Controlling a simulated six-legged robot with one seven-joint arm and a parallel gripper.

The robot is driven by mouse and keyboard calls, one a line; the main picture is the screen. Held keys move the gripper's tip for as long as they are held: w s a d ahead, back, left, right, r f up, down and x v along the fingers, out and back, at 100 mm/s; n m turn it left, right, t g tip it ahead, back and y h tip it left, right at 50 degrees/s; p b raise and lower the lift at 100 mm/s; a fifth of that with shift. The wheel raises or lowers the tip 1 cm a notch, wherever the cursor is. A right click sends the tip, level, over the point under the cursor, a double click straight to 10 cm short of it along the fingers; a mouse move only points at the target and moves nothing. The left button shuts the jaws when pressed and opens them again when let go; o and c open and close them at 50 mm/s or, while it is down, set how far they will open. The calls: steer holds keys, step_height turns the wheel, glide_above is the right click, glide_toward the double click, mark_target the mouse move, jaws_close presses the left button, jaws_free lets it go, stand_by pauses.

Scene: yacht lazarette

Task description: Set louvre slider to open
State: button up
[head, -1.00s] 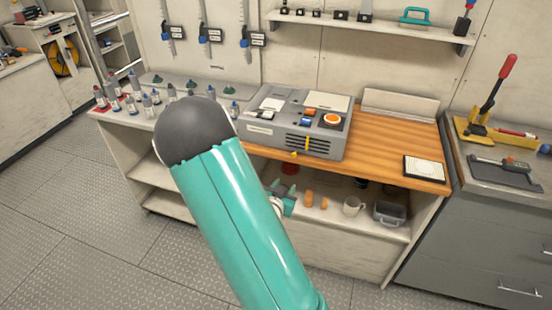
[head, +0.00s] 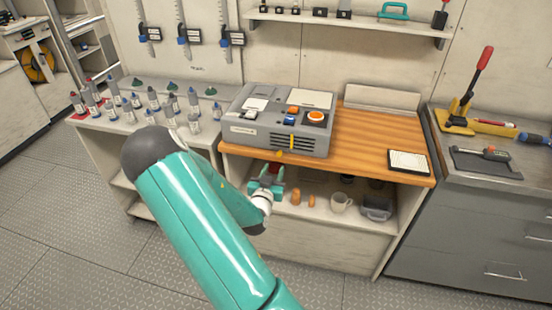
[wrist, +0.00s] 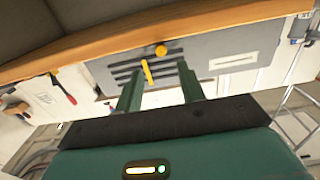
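The grey unit (head: 255,136) stands on the wooden bench top, with dark louvre slots (head: 305,144) on its front. A yellow slider tab (head: 291,141) crosses the slots; it also shows in the wrist view (wrist: 147,72), slightly tilted. A small yellow knob (head: 279,154) sits by the unit's lower front edge and shows near the slider in the wrist view (wrist: 161,50). My gripper (head: 268,177) is below the bench edge, in front of the lower shelf. In the wrist view, my gripper (wrist: 159,85) has its fingers apart and empty, one each side of the slider's line, not touching it.
The wooden bench edge (head: 350,170) runs just above my gripper. Several bottles (head: 153,99) stand left of the unit. Floor (head: 60,220) is clear at left.

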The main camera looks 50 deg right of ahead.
mark_target(279, 155)
steer(key=x, duration=0.7)
steer(key=shift+w+d, duration=0.1)
steer(key=shift+w, duration=0.05)
jaws_close()
